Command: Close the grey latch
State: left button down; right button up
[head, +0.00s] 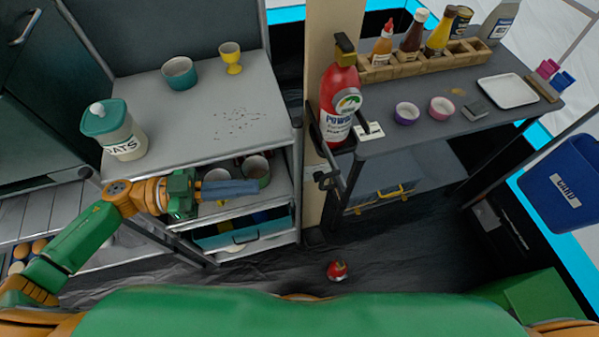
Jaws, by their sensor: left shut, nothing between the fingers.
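I cannot clearly make out a grey latch. A small dark grey fitting (324,179) sits on the tan post between the two work surfaces, but I cannot tell whether it is the latch or how it is set. My left gripper (256,187) reaches in from the left, in front of the shelf unit's open upper compartment. Its long blue-grey fingers are shut together, empty, and point right towards the post, well short of it. They partly hide the cups behind. My right gripper is not in view.
A teal-lidded oats jar (120,132), a teal bowl (180,73) and a yellow egg cup (230,58) stand on the left unit. A red extinguisher (340,98) hangs by the post. A red object (337,271) lies on the dark floor, which is otherwise largely clear.

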pick_arm(q)
jog(key=w+d+p, duration=0.1)
jog(key=d+p, duration=0.1)
jog(key=d, duration=0.8)
jog(key=shift+d+p, duration=0.25)
jog(key=shift+p, duration=0.15)
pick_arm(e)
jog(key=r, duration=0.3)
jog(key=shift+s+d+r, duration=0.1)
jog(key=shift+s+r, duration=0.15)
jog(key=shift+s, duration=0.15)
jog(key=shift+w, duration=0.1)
